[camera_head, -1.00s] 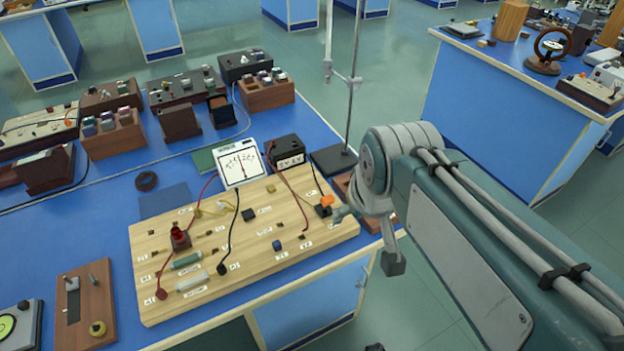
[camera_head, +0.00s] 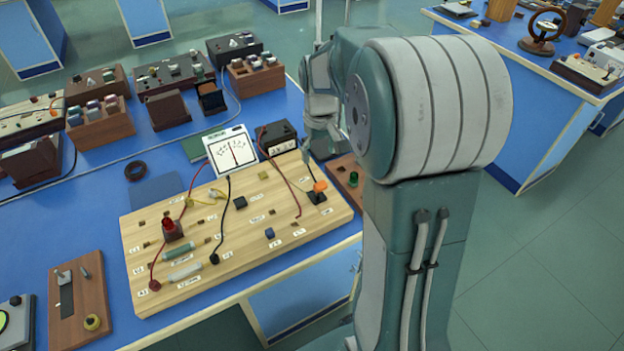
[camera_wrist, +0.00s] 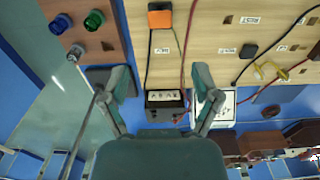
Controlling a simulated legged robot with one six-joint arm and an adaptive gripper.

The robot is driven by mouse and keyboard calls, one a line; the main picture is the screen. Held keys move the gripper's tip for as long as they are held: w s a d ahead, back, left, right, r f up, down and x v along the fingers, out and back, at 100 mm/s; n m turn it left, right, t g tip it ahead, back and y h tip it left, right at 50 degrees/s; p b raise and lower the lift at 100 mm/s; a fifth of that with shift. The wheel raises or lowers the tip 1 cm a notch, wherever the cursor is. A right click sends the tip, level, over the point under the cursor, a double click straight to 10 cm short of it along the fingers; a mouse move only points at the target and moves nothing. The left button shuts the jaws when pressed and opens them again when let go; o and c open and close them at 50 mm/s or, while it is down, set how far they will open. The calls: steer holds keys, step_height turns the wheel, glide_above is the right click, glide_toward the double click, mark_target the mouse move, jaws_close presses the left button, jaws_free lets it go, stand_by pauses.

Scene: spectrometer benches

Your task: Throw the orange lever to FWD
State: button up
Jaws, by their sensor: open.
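The orange lever (camera_head: 320,187) has a bright orange cap on a black base, at the right end of the pale wooden board (camera_head: 150,240). The orange cap also shows at the top of the wrist view (camera_wrist: 159,18), with a small label below it too small to read. Its throw position cannot be told. My gripper (camera_wrist: 162,78) is open and empty, fingers spread wide. In the wrist view the lever lies ahead of the fingertips, between their lines and apart from them. In the head view my gripper is by the board's back right, partly hidden by my arm.
A white dial meter (camera_head: 231,150) and a black box (camera_head: 278,138) stand behind the board. Red and black wires loop over the board. A brown block with a green knob (camera_head: 353,179) lies to its right. A thin metal rod (camera_wrist: 84,125) rises near my left finger in the wrist view.

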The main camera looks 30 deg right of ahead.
mark_target(319, 183)
step_height(319, 183, down, 10)
steer(key=shift+f, duration=0.15)
stand_by(0.3)
steer(key=shift+s, duration=0.1)
jaws_close()
